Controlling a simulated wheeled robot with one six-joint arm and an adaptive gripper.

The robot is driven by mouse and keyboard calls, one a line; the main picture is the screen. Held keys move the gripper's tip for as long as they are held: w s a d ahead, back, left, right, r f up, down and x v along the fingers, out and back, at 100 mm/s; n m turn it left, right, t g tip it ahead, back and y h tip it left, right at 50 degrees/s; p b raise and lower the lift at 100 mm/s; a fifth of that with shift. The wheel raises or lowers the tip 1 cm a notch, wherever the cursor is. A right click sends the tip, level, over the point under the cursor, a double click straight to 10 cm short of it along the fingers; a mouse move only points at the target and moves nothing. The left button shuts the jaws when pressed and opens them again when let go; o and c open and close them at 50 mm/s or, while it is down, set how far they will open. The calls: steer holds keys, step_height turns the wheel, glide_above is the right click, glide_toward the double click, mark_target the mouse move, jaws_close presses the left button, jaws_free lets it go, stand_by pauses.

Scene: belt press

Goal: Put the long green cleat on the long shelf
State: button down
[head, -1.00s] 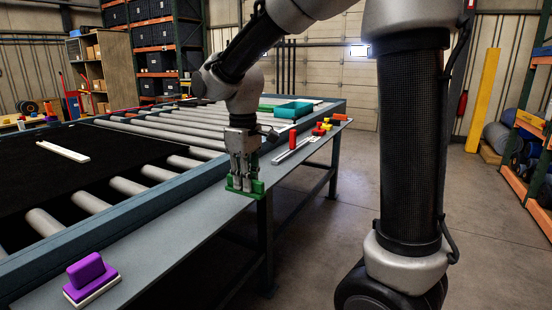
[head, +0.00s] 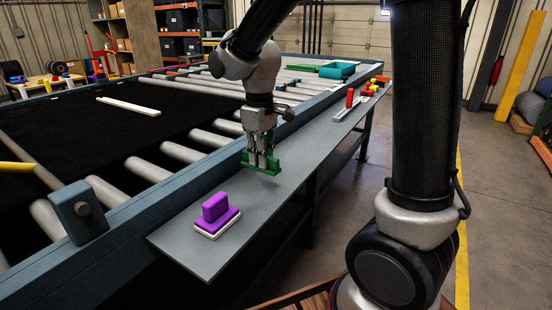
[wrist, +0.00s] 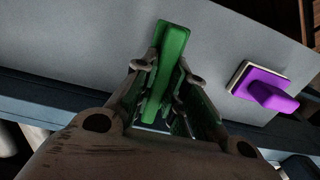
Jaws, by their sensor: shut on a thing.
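My gripper (head: 262,160) is shut on a green cleat (head: 268,168). In the wrist view the cleat (wrist: 172,62) runs lengthwise between the fingers and sticks out past them. The gripper points down over the long grey shelf (head: 215,260) that runs along the side of the roller table; the shelf also fills the upper wrist view (wrist: 85,45). The cleat is low over the shelf; I cannot tell whether it touches. The fingers hide part of it.
A purple-handled block (head: 217,215) with a white base stands on the shelf's near end, close to my gripper. Red and yellow pieces (head: 370,88) lie at the far end. The shelf between is clear.

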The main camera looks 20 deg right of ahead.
mark_target(262, 172)
steer(key=shift+f, duration=2.35)
steer(key=c, duration=1.5)
jaws_free()
steer(key=shift+f, duration=0.1)
steer(key=shift+o, duration=0.2)
step_height(262, 172, up, 12)
steer(key=shift+f, duration=0.1)
steer(key=shift+s+d+r, duration=0.1)
steer(key=shift+d+r, duration=0.1)
steer(key=shift+r, duration=0.1)
steer(key=s+d+r+m+t, duration=0.1)
steer(key=s+d+m+t, duration=0.1)
steer(key=s+d, duration=0.5)
steer(key=s+d+m+t, duration=0.2)
steer(key=s+d+m, duration=0.3)
steer(key=s, duration=0.6)
steer(key=d, duration=0.2)
steer(key=shift+s+d+r, duration=0.3)
steer(key=shift+s+r, duration=0.05)
steer(key=shift+s, duration=0.05)
